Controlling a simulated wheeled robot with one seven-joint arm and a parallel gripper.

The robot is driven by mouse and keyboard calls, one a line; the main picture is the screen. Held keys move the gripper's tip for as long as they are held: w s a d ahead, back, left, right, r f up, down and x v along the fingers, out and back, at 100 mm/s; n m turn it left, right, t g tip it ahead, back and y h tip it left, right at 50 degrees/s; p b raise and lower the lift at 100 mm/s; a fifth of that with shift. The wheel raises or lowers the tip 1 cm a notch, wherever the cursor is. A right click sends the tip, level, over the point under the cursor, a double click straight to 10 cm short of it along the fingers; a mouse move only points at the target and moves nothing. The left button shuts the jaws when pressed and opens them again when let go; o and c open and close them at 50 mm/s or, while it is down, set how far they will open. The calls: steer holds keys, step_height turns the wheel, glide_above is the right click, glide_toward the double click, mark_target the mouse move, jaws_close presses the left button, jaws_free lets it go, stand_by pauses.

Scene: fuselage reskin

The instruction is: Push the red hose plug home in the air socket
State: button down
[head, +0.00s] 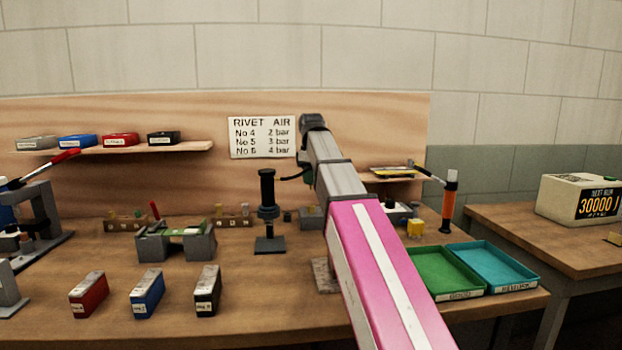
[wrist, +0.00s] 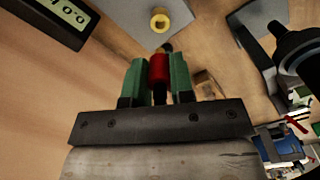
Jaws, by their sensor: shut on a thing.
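In the wrist view my gripper (wrist: 156,62) has two green fingers, shut on the red hose plug (wrist: 158,68). The plug sits between them, its dark tip pointing away from the gripper. Just past the tip is the brass-yellow air socket (wrist: 160,20), a round fitting with a dark hole on a grey plate. The tip appears a little short of the hole and slightly to its right; the exact gap is hard to tell. In the head view my arm covers the socket area, and the fingers and plug cannot be made out.
In the wrist view a dark box with a lit readout (wrist: 66,14) is at upper left, and a black cylinder (wrist: 298,50) at right. In the head view a black stand (head: 267,205) is left of my arm; green (head: 440,293) and teal (head: 515,284) trays are right.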

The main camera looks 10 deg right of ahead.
steer(key=shift+f, duration=0.15)
steer(key=shift+f, duration=2.35)
steer(key=shift+f, duration=1.35)
steer(key=c, duration=0.9)
jaws_free()
steer(key=shift+r, duration=0.2)
steer(key=shift+r, duration=2.35)
